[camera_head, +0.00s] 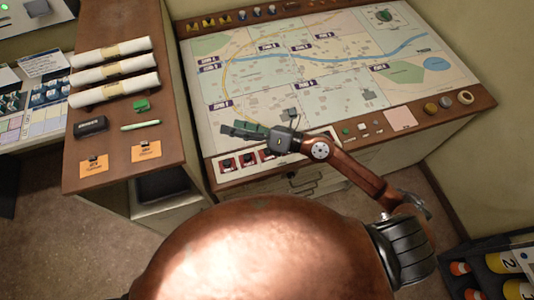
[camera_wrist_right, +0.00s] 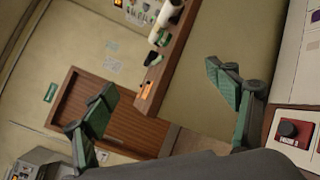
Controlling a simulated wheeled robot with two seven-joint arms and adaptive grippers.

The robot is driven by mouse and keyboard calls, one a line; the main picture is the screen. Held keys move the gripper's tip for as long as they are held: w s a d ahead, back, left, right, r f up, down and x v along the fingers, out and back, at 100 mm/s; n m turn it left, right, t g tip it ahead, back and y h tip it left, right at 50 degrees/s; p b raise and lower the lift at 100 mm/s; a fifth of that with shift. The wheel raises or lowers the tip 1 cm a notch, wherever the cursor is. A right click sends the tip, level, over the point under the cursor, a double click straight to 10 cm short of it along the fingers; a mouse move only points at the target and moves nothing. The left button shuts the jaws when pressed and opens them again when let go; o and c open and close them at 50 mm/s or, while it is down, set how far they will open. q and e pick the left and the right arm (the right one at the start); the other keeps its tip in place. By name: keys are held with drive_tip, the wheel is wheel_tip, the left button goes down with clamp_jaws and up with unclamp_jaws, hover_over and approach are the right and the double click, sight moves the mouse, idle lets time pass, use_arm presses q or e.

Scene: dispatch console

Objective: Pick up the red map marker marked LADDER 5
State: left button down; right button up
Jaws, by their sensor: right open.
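Several small red map markers, one at the left end (camera_head: 227,163), stand in a row on the map table's front wooden edge in the head view. Their labels are too small to read there. One red marker (camera_wrist_right: 293,130) shows at the lower right of the right wrist view, on a white card. I cannot surely read its lettering. My right gripper (camera_head: 232,130) is over the map's front edge, above and just behind the row. Its green fingers (camera_wrist_right: 160,80) are spread wide with nothing between them. The marker in the wrist view lies outside the fingers. My left gripper is not in view.
The map table (camera_head: 488,105) carries yellow and orange pieces along its back edge and small pieces, a stamp and a tape roll at front right. A wooden side counter (camera_head: 85,178) holds rolled papers (camera_head: 115,90). A crate with cylinders (camera_head: 505,262) is at lower right.

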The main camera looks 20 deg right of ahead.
wheel_tip(320, 180, down, 8)
drive_tip(key=r+n+g+h, duration=0.1)
drive_tip(key=n+g+h, duration=0.1)
drive_tip(key=n+g, duration=0.15)
drive_tip(key=n+g+h, duration=0.2)
drive_tip(key=n+h, duration=0.2)
drive_tip(key=h, duration=0.5)
hover_over(268, 152)
drive_tip(key=s+d, duration=0.2)
drive_tip(key=f, duration=1.5)
drive_tip(key=shift+w+a+f, duration=0.1)
drive_tip(key=shift+w+f, duration=0.05)
drive_tip(key=shift+w, duration=0.05)
drive_tip(key=x, duration=0.2)
drive_tip(key=p+x, duration=0.1)
drive_tip(key=x, duration=0.4)
drive_tip(key=shift+s+f, duration=0.2)
drive_tip(key=shift+f, duration=0.3)
drive_tip(key=shift+s, duration=0.1)
drive_tip(key=c, duration=1.6)
